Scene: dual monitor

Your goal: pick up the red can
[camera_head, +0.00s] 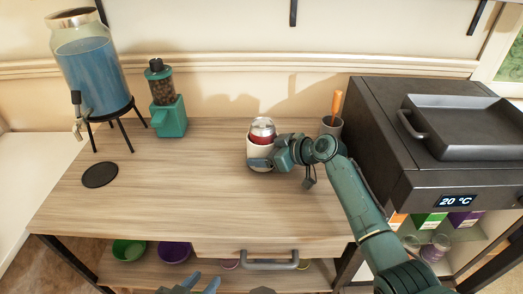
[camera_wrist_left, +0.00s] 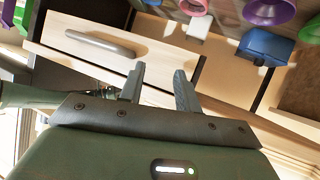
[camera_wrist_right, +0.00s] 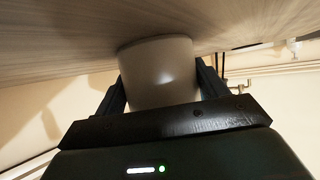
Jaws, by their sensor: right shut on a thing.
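My left gripper (camera_wrist_left: 160,82) is open and empty, in front of the table's drawer. Its fingertips also show at the bottom edge of the head view.
A dark grill-like appliance (camera_head: 385,130) stands right of the table. A grey cup (camera_head: 331,127) with an orange-handled tool is behind my right arm. A drink dispenser (camera_head: 92,75), a green grinder (camera_head: 168,115) and a black coaster (camera_head: 100,175) are at left.

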